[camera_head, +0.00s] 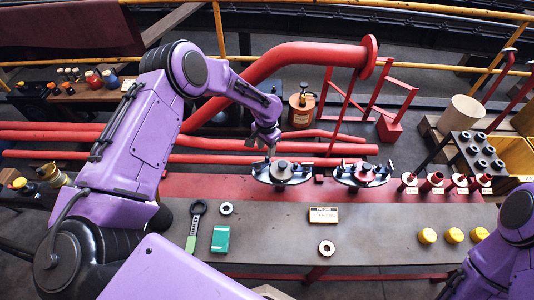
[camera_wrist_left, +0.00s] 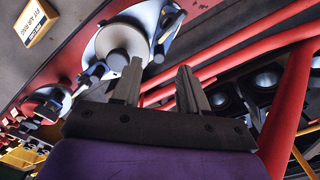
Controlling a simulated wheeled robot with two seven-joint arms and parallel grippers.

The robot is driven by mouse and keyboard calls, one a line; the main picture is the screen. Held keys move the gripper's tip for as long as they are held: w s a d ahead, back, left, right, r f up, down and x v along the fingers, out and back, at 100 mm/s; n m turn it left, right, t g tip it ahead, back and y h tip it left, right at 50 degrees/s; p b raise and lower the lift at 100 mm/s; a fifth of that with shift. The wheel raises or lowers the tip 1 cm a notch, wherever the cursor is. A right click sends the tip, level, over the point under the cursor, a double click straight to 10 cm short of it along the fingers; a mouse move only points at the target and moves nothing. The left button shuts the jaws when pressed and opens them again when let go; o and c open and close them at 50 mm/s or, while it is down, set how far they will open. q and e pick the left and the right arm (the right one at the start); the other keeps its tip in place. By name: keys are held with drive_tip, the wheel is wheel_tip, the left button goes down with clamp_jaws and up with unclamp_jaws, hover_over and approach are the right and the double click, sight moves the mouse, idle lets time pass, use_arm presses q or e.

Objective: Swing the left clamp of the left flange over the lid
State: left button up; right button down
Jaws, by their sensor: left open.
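The left flange (camera_head: 283,180) is a round fitting on the red back strip of the bench, with a grey lid (camera_head: 283,168) on it. Small dark and blue clamps sit around its rim; which are swung over the lid is too small to tell. The left wrist view shows the lid (camera_wrist_left: 122,42) and a blue clamp (camera_wrist_left: 97,72) close up. My left gripper (camera_head: 270,150) is just above and behind the flange's left side. Its fingers (camera_wrist_left: 160,88) are apart, with nothing visible between them. My right arm shows at the right edge; its gripper is out of view.
A second flange (camera_head: 360,176) stands to the right, followed by several red fittings. Red pipes (camera_head: 330,149) run behind the bench. A label plate (camera_head: 323,215), a ring (camera_head: 326,247), a green box (camera_head: 220,239) and yellow caps (camera_head: 427,236) lie on the grey top (camera_head: 375,225).

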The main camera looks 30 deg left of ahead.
sight(269, 164)
use_arm(q)
drive_tip(key=f, duration=0.4)
drive_tip(key=w+f, duration=0.1)
drive_tip(key=f, duration=0.1)
drive_tip(key=shift+d+p, duration=0.1)
drive_tip(key=shift+p, duration=0.2)
drive_tip(key=shift+s+r, duration=0.1)
drive_tip(key=shift+s, duration=0.25)
drive_tip(key=shift+w, duration=0.1)
clamp_jaws()
drive_tip(key=shift+d+f+m+b, duration=0.2)
drive_tip(key=shift+d+m+b, duration=0.1)
drive_tip(key=shift+m+b, duration=0.5)
drive_tip(key=shift+s+d+m+b, duration=0.2)
drive_tip(key=shift+s+m+b, duration=0.15)
drive_tip(key=shift+m, duration=0.55)
drive_tip(key=shift+s+d+r+m+b, duration=0.1)
drive_tip(key=shift+s+d+m+b, duration=0.1)
drive_tip(key=shift+m, duration=0.45)
drive_tip(key=shift+s+d+f+m+b, duration=0.15)
drive_tip(key=shift+s+m, duration=0.1)
drive_tip(key=shift+m, duration=0.45)
drive_tip(key=shift+s+d+r+m+b, duration=0.1)
drive_tip(key=shift+s+r+m+b, duration=0.1)
drive_tip(key=shift+m, duration=0.45)
